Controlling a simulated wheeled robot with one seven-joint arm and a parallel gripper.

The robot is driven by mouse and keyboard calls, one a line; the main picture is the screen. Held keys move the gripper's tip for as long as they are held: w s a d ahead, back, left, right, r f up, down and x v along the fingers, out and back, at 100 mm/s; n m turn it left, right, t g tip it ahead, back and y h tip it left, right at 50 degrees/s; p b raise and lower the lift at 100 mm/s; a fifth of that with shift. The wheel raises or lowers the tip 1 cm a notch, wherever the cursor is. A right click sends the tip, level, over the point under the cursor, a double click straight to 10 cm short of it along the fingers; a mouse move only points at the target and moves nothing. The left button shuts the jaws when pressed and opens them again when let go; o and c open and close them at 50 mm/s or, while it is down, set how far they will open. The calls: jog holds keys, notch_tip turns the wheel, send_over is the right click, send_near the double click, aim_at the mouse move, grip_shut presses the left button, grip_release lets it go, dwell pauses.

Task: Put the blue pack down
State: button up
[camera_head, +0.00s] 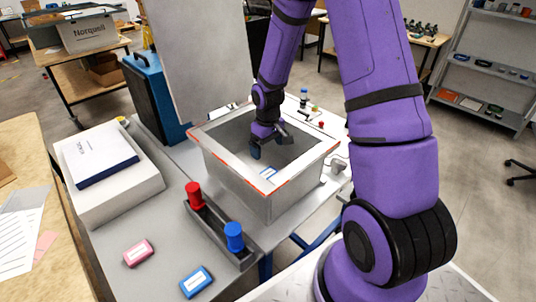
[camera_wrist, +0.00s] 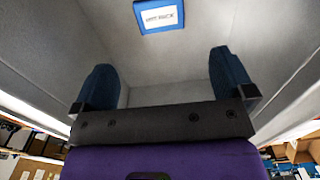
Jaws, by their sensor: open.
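My gripper (camera_head: 267,147) is down inside the open-topped grey analyser box (camera_head: 235,185). In the wrist view my gripper (camera_wrist: 163,65) has its two blue fingers spread wide with nothing between them. A blue pack with a white label (camera_wrist: 158,16) lies on the grey inner surface beyond the fingertips, apart from them. Another blue pack (camera_head: 196,282) lies on the table in front, beside a pink pack (camera_head: 138,253).
A grey holder (camera_head: 218,226) with a red-capped bottle (camera_head: 194,195) and a blue-capped bottle (camera_head: 234,236) stands before the box. The box's raised grey lid (camera_head: 200,60) stands behind it. A white case with a book (camera_head: 100,153) is at left. The box walls surround my gripper.

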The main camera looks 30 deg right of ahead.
jog(key=s+a+r+t, duration=0.1)
jog(key=s+r, duration=0.2)
jog(key=r, duration=0.4)
jog(key=s+a+r+m+t, duration=0.1)
jog(key=s+r, duration=0.1)
jog(key=r, duration=0.6)
jog(key=s+a+r, duration=0.2)
jog(key=s+r, duration=0.1)
jog(key=r, duration=0.4)
jog(key=s+a+r+t, duration=0.1)
jog(key=s+a+r, duration=0.1)
jog(key=s+r, duration=0.4)
jog(key=s+a+r+m+t, duration=0.1)
jog(key=s+r, duration=0.5)
jog(key=s, duration=0.6)
jog(key=shift+a+t, duration=0.35)
jog(key=shift+t, duration=0.25)
jog(key=shift+w, duration=0.1)
